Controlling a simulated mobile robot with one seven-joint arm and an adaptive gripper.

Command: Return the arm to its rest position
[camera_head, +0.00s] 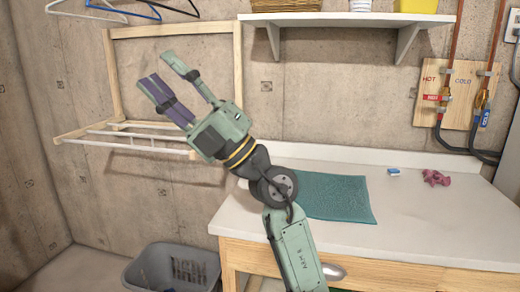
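My gripper (168,83) is raised at the upper left, in front of the wooden drying rack and the concrete wall. Its two fingers point up and to the left. They are spread apart with nothing visible between them, so it is open. My arm reaches up from the bottom of the view, past the front of the white counter (420,235), and bends left at a dark joint. The arm covers part of the counter and of the teal mat (345,198).
A wooden rack (113,95) is on the wall behind my gripper. A grey basket (145,270) stands low at left. A wall shelf (350,19) hangs above the counter. A small blue-white item (393,172) and a pink item (436,178) lie on the counter. Pipes (445,75) run at right.

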